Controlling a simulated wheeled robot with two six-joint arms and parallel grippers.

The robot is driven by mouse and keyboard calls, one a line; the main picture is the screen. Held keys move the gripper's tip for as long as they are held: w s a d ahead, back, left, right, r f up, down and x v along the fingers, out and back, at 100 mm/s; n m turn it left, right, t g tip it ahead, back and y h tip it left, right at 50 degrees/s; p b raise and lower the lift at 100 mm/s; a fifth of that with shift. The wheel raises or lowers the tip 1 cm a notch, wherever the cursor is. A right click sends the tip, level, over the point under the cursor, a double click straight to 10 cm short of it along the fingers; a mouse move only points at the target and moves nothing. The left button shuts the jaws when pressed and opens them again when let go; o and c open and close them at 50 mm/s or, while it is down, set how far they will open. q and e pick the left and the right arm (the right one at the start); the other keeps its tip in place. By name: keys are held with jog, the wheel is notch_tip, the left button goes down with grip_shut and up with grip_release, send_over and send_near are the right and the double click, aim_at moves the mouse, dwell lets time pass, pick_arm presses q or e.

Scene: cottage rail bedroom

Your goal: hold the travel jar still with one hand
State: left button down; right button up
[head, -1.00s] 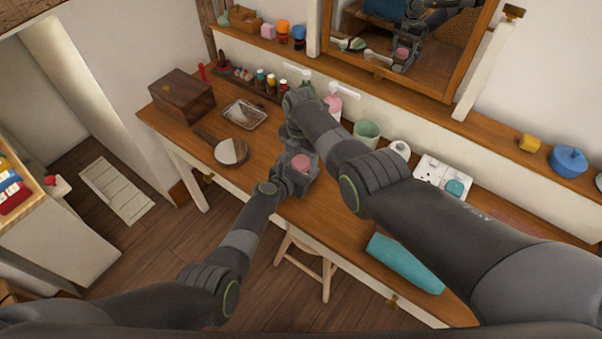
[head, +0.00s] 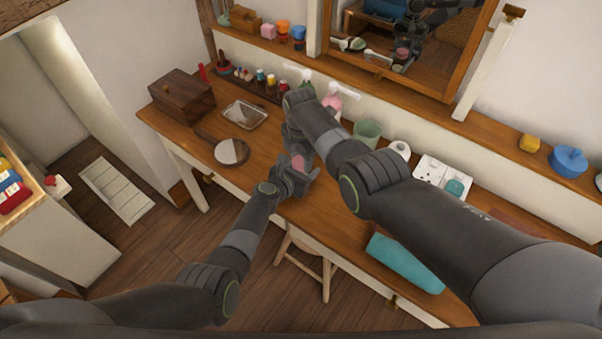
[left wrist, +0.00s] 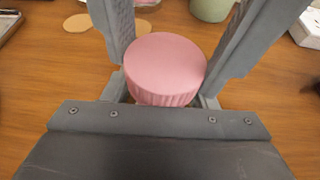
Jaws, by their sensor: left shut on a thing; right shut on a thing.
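The travel jar, with a pink top and ribbed side, shows in the left wrist view (left wrist: 165,68) between my left gripper's fingers (left wrist: 172,45). In the head view a small part of its pink (head: 297,161) shows between the grippers. My left gripper (head: 299,174) is shut on it over the desk. My right gripper (head: 299,146) is shut just above and behind the jar in the head view. What it holds is hidden by my arm and fingers, and it does not show in the left wrist view.
The desk (head: 345,223) holds a hand mirror (head: 231,151), metal tray (head: 245,114), wooden box (head: 182,97), pink bottle (head: 332,101), green cup (head: 367,132) and teal roll (head: 405,263). A stool (head: 309,262) stands below. The desk front is mostly clear.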

jog(key=o, duration=1.1)
jog(key=shift+r, duration=2.25)
jog(key=o, duration=0.5)
jog(key=shift+o, duration=0.2)
jog(key=shift+r, duration=0.1)
